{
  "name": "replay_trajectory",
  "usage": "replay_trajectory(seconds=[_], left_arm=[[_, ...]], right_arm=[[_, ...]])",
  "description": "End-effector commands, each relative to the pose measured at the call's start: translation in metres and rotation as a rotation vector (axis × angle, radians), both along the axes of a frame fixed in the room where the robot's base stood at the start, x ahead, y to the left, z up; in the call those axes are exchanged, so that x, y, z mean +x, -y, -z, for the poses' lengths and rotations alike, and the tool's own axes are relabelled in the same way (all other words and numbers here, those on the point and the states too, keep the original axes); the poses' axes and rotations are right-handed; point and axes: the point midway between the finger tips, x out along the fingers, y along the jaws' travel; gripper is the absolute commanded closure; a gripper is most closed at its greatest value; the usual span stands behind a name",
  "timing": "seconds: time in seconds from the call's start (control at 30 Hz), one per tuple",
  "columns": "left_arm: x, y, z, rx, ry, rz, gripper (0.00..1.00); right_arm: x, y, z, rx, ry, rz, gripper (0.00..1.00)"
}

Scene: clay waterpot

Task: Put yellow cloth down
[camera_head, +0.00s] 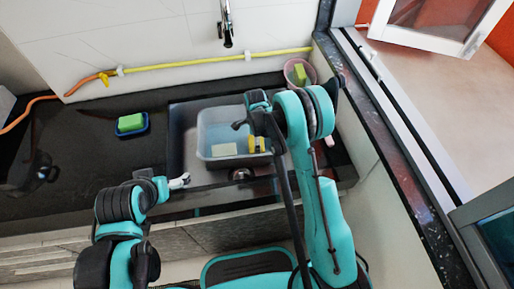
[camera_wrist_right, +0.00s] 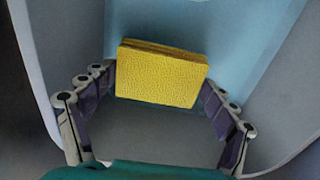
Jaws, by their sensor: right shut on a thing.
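The yellow cloth (camera_wrist_right: 160,74) is a folded, textured block between the two fingers of my right gripper (camera_wrist_right: 158,105), which is shut on it. In the head view the yellow cloth (camera_head: 262,144) shows at the right side of the pale blue basin (camera_head: 204,128), partly hidden by my right arm. The wrist view shows the cloth inside the basin's walls. I cannot tell whether it touches the basin floor. My left gripper (camera_head: 180,182) is near the counter's front edge, left of the basin, with no object visible in it. Its jaw opening is too small to judge.
A green sponge (camera_head: 131,122) sits in a blue dish on the left counter. A pink cup (camera_head: 299,72) stands at the back right. A tap (camera_head: 226,30) hangs above the basin.

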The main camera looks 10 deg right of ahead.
Motion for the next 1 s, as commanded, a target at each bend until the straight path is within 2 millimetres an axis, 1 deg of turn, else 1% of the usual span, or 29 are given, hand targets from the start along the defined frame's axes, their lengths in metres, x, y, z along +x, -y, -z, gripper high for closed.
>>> replay_trajectory(seconds=[0.23,0.3,0.5,0.67,0.7,0.73,1.0], left_arm=[[0.000,0.000,0.016,0.000,0.000,0.000,0.00],[0.000,0.000,0.016,0.000,0.000,0.000,0.00],[0.000,0.000,0.015,0.000,0.000,0.000,0.00],[0.000,0.000,0.015,0.000,0.000,0.000,0.00],[0.000,0.000,0.015,0.000,0.000,0.000,0.00],[0.000,0.000,0.015,0.000,0.000,0.000,0.00],[0.000,0.000,0.015,0.000,0.000,0.000,0.00]], right_arm=[[0.000,0.000,0.035,0.000,0.000,0.000,0.39],[0.000,0.000,0.037,0.000,0.000,0.000,0.39],[0.000,0.000,0.035,0.000,0.000,0.000,0.39],[0.000,0.000,0.039,0.000,0.000,0.000,0.39],[0.000,0.000,0.039,0.000,0.000,0.000,0.04],[0.000,0.000,0.039,0.000,0.000,0.000,0.00],[0.000,0.000,0.039,0.000,0.000,0.000,0.00]])
